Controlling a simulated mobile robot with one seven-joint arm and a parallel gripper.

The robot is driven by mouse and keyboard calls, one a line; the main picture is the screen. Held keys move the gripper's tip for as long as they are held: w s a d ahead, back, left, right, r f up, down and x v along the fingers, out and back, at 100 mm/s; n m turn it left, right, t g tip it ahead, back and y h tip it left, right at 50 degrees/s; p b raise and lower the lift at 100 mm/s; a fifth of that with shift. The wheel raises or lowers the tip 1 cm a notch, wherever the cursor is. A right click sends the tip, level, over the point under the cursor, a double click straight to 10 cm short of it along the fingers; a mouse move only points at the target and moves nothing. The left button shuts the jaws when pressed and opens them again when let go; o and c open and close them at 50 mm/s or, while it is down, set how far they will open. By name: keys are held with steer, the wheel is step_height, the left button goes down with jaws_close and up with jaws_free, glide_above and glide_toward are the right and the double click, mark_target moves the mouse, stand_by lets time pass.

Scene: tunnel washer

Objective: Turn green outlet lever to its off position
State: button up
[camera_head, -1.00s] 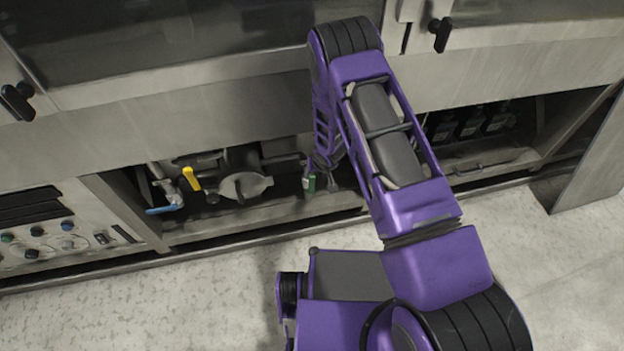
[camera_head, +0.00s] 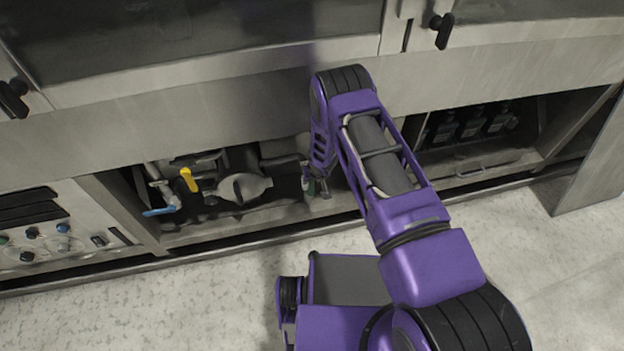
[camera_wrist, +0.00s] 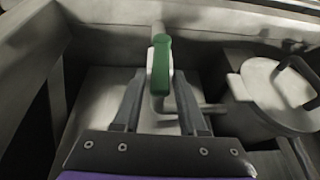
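The green outlet lever (camera_wrist: 161,66) stands in the upper middle of the wrist view, its handle pointing up from a pale pipe fitting. In the head view my gripper is mostly hidden by my purple arm.
A yellow lever (camera_head: 188,179) and a blue lever (camera_head: 161,211) sit left in the same low recess. A round metal cover (camera_wrist: 277,95) stands right of the green lever in the wrist view. The recess wall (camera_wrist: 30,60) is close on the left. The floor (camera_head: 190,300) in front is clear.

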jaws_close()
stand_by(1.1)
